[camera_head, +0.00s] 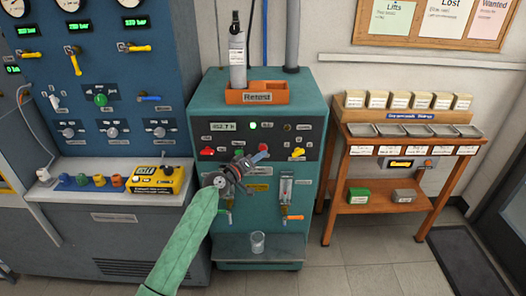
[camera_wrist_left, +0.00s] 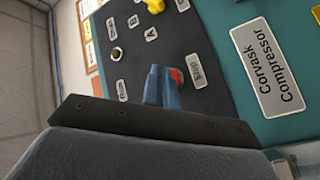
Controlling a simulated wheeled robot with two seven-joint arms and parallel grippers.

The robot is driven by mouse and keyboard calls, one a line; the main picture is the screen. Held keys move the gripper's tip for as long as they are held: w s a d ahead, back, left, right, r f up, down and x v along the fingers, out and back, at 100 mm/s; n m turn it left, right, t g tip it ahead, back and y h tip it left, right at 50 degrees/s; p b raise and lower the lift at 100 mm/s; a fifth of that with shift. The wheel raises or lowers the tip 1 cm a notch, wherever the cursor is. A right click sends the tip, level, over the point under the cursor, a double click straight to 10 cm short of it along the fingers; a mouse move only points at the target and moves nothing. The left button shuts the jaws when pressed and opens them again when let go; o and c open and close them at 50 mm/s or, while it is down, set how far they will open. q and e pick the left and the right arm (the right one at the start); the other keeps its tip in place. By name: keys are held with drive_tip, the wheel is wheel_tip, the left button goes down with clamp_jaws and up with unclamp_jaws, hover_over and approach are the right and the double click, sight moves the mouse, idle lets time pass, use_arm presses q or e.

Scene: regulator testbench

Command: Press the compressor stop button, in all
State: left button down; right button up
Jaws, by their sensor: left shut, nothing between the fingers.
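The teal compressor (camera_head: 215,103) stands in the middle of the head view, with a dark control panel on its upper front. A red button (camera_head: 263,147) is on this panel, just beyond my left fingertips. In the left wrist view the red button (camera_wrist_left: 177,77) is partly hidden behind the fingertips, beside a small white label I cannot read surely. My left gripper (camera_head: 260,157) is shut and empty, its blue tips pointing at the panel. They also show at the red button in the wrist view (camera_wrist_left: 163,88). I cannot tell whether they touch it. My right gripper is not in view.
The panel also has a green lamp (camera_head: 253,125), a red knob (camera_head: 207,151) and a yellow knob (camera_head: 298,152). A glass (camera_head: 257,243) stands on the lower shelf. An orange tray (camera_head: 257,96) is on top. A blue testbench (camera_head: 110,20) is left, a wooden rack (camera_head: 341,135) right.

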use_arm(q)
drive_tip(key=shift+w, duration=0.15)
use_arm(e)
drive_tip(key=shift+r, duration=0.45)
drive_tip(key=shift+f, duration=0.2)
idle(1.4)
use_arm(q)
drive_tip(key=shift+w+b, duration=0.45)
drive_tip(key=shift+b, duration=0.1)
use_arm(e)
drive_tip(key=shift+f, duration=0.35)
use_arm(q)
drive_tip(key=shift+w+b, duration=0.45)
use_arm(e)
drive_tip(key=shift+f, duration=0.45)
use_arm(q)
drive_tip(key=shift+s, duration=0.15)
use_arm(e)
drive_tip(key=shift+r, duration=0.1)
use_arm(q)
drive_tip(key=shift+s+p, duration=0.3)
drive_tip(key=shift+s, duration=0.45)
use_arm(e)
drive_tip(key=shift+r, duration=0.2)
use_arm(q)
drive_tip(key=shift+s, duration=0.1)
